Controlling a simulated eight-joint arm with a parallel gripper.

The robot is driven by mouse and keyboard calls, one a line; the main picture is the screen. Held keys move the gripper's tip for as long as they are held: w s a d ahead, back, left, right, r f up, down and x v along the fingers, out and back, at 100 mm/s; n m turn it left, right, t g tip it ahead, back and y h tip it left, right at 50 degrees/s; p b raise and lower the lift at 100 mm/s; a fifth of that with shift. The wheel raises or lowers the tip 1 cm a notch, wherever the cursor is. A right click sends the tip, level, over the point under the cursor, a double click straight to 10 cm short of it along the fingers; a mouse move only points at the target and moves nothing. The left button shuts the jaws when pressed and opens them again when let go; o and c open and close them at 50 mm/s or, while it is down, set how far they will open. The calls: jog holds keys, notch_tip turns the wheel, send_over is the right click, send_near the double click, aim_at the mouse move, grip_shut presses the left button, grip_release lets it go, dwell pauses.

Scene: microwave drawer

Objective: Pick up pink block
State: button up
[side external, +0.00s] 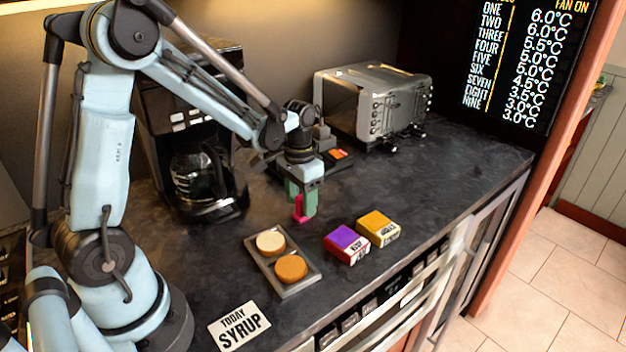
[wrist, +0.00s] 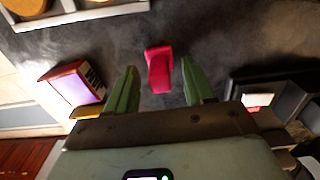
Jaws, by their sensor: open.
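The pink block (wrist: 159,70) stands on the dark countertop in the wrist view, between and just beyond the fingertips of my gripper (wrist: 156,83). My gripper's green fingers are apart, with gaps visible on both sides of the block. In the side external view the pink block (side external: 299,209) shows at the lower left of my gripper (side external: 303,207), partly hidden by the green fingers. The gripper points down over the counter. I cannot tell the exact height of the fingertips above the counter.
A tray (side external: 284,291) with two round items lies in front. A purple-topped box (side external: 346,244) and a yellow-topped box (side external: 378,228) sit to the right. A coffee maker (side external: 196,150) and a toaster (side external: 370,100) stand behind. A syrup card (side external: 239,326) lies near the front.

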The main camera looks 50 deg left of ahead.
jog(key=shift+f, duration=0.75)
grip_shut()
jog(key=shift+r, duration=0.15)
